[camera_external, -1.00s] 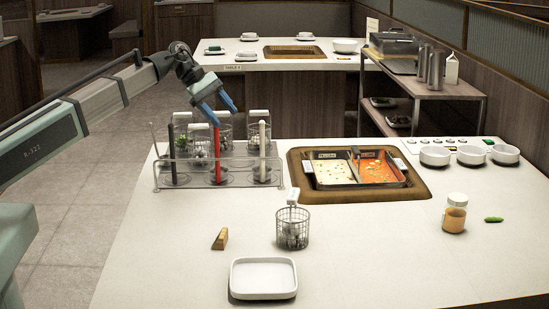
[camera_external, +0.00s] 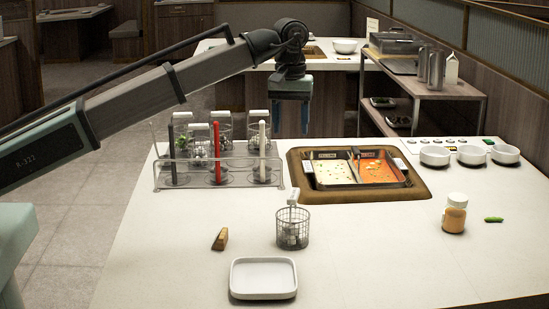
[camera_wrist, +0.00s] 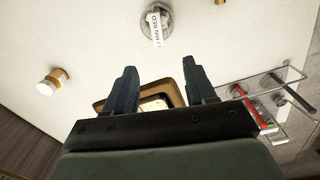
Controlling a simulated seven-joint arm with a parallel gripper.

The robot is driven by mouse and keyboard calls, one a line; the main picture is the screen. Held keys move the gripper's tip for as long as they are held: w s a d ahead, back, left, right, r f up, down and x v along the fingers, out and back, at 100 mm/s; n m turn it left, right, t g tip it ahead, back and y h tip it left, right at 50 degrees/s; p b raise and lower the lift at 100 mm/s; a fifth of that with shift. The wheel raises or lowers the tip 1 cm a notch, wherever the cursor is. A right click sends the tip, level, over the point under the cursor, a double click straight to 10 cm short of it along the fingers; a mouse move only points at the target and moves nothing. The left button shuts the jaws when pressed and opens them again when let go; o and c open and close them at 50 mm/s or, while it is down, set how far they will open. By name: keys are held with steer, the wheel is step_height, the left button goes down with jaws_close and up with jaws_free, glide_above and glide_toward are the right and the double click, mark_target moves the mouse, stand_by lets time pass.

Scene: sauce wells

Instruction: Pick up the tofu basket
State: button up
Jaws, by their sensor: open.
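A round wire basket (camera_external: 292,228) with a white tag on its handle stands upright on the counter, with pale contents I cannot make out. It also shows in the wrist view (camera_wrist: 152,32), its tag lettering not surely readable. Several more baskets stand in the clear rack (camera_external: 217,178), one with green contents (camera_external: 183,143); I cannot tell which basket holds tofu. My gripper (camera_external: 292,124) points down above the far part of the counter, between rack and pot, apart from every basket. In the wrist view my gripper (camera_wrist: 160,84) is open and empty.
A two-part pot (camera_external: 355,170) with white and red broth is set in the counter right of the rack. A white tray (camera_external: 263,279), a brown wedge (camera_external: 220,239), a jar (camera_external: 454,213) and white bowls (camera_external: 470,155) stand around. The front right counter is clear.

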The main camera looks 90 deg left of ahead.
mark_target(293, 193)
steer(key=f, duration=1.3)
steer(key=shift+w+d+f, duration=0.15)
steer(key=shift+d, duration=0.25)
steer(key=shift+w+f, duration=0.2)
steer(key=shift+f, duration=2.45)
jaws_close()
